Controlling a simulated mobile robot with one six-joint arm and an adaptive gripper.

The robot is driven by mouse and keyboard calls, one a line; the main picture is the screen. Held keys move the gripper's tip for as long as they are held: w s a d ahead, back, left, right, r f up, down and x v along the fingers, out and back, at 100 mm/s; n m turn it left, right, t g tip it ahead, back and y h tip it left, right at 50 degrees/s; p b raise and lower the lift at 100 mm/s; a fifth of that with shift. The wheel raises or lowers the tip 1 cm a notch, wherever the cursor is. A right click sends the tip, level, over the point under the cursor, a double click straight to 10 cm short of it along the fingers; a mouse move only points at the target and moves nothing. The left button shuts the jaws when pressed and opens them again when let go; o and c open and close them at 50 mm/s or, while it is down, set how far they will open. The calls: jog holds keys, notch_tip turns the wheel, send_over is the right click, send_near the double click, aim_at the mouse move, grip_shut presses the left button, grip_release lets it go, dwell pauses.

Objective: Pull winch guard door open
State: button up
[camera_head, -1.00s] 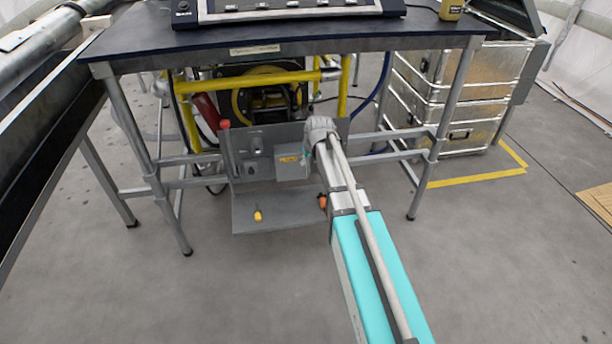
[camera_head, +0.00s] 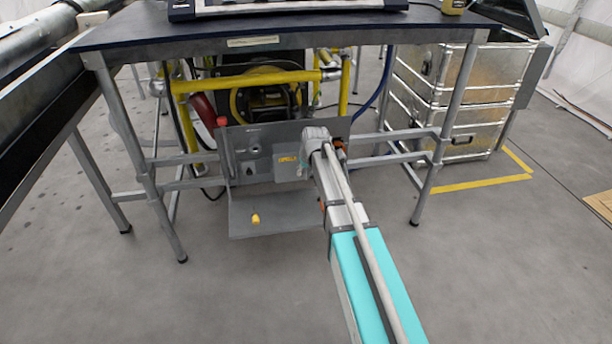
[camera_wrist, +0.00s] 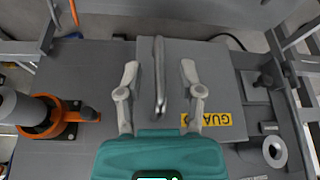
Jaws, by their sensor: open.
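The winch guard door is a grey panel (camera_wrist: 205,65) with a yellow "GUARD" label, seen in the wrist view. It also shows on the grey panel under the table in the head view (camera_head: 287,167). A light grey bar handle (camera_wrist: 159,75) stands out from the door. My gripper (camera_wrist: 160,72) is open, with one finger on each side of the handle and a gap on both sides. I cannot tell how deep the fingertips reach along the handle. The door looks shut. In the head view my wrist hides the fingers and handle.
The dark table (camera_head: 290,29) overhangs the panel, with metal legs and rails around it. A grey shelf (camera_head: 280,213) with a yellow knob juts out below. An orange and black fitting (camera_wrist: 55,115) lies left of the door in the wrist view. The floor in front is clear.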

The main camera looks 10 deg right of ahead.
jog(key=shift+w+f, duration=0.15)
jog(key=shift+f, duration=0.15)
grip_shut()
jog(key=shift+d, duration=0.1)
dwell(0.5)
